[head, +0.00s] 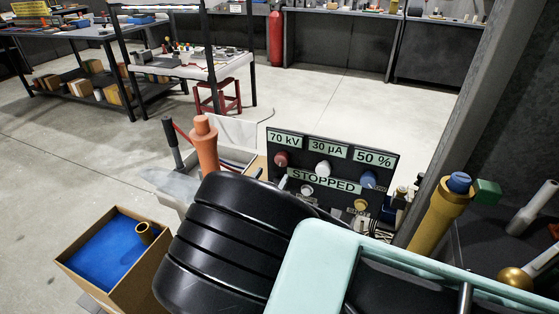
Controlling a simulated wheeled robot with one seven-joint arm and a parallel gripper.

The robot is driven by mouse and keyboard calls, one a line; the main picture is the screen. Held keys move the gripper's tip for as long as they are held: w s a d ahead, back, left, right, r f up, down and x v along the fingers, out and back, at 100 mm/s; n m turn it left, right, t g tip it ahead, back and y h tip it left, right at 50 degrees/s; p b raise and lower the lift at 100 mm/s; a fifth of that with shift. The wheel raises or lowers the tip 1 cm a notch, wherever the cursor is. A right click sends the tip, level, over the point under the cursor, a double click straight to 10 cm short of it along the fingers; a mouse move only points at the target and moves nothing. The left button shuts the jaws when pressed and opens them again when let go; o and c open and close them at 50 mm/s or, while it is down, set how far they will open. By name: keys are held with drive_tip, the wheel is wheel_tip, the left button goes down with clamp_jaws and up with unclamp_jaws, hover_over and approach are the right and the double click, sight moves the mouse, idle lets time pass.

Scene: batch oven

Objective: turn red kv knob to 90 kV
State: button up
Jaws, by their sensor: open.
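A dark control panel (330,150) stands in the middle of the head view. The red kV knob (281,159) is at its left, under a display (285,139) that reads 70 kV. A white knob (322,169) sits under the 30 µA display (328,150). A blue knob (368,179) sits under the 50 % display (374,159). A wide display (324,181) below reads STOPPED. I cannot make out my gripper; large black and mint-green parts in the foreground cover the area in front of the panel's lower edge.
An orange peg-like handle (205,140) stands left of the panel. A cardboard box (90,275) with a blue inside and a brass ring (146,232) is at lower left. A yellow cylinder with a blue cap (440,210) and a grey post (465,120) are at right.

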sight(281, 163)
drive_tip(key=p+x, duration=0.1)
drive_tip(key=x, duration=0.6)
drive_tip(key=shift+f, duration=0.1)
drive_tip(key=c, duration=1)
